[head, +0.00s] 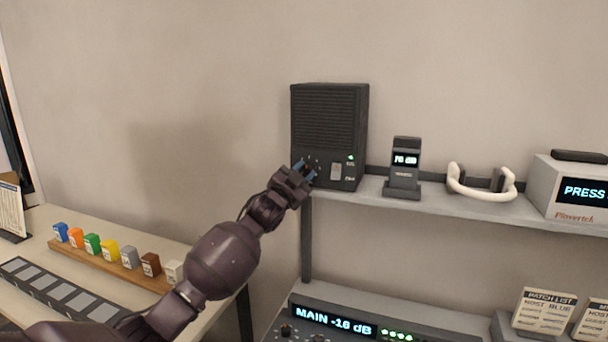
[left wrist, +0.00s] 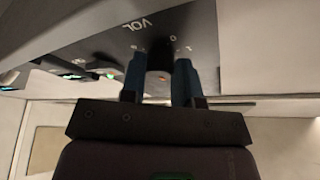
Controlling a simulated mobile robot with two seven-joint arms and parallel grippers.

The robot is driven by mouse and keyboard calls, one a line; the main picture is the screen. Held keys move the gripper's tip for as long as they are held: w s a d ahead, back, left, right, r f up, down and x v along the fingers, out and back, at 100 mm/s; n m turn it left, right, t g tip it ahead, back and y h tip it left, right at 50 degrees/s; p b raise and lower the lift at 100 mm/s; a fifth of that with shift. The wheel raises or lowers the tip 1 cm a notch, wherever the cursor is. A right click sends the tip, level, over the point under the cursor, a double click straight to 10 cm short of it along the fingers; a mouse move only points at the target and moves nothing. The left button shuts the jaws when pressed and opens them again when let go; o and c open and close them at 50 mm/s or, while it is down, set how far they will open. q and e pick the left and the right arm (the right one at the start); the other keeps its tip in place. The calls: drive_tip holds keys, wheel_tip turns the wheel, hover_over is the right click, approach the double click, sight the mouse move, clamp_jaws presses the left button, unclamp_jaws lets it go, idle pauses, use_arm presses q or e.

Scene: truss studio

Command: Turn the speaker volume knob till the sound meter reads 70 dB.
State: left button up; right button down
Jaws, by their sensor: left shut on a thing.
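The black speaker (head: 330,120) stands on the upper shelf, with a green light on its lower front. My left gripper (head: 304,169) is at the lower left of the speaker front. In the left wrist view its two blue fingers (left wrist: 160,78) are shut on the volume knob (left wrist: 158,77), just by the "VOL" print on the speaker panel (left wrist: 195,28). The knob is mostly hidden by the fingers. The sound meter (head: 405,165) stands upright right of the speaker; its small display seems to read 70 dB, but the digits are blurred. My right gripper is not in view.
White headphones (head: 482,187) and a white box (head: 570,190) reading "PRESS" stand farther right on the shelf (head: 440,204). Coloured blocks (head: 110,250) stand on a wooden strip on the left table.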

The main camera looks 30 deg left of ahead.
use_arm(q)
drive_tip(key=shift+a+m+h, duration=0.1)
drive_tip(key=shift+m+h, duration=0.3)
drive_tip(key=shift+m, duration=0.8)
drive_tip(key=o, duration=0.9)
drive_tip(key=shift+o, duration=0.2)
drive_tip(key=shift+s, duration=0.1)
drive_tip(key=b+v, duration=0.2)
drive_tip(key=v, duration=0.8)
drive_tip(key=shift+s, duration=0.35)
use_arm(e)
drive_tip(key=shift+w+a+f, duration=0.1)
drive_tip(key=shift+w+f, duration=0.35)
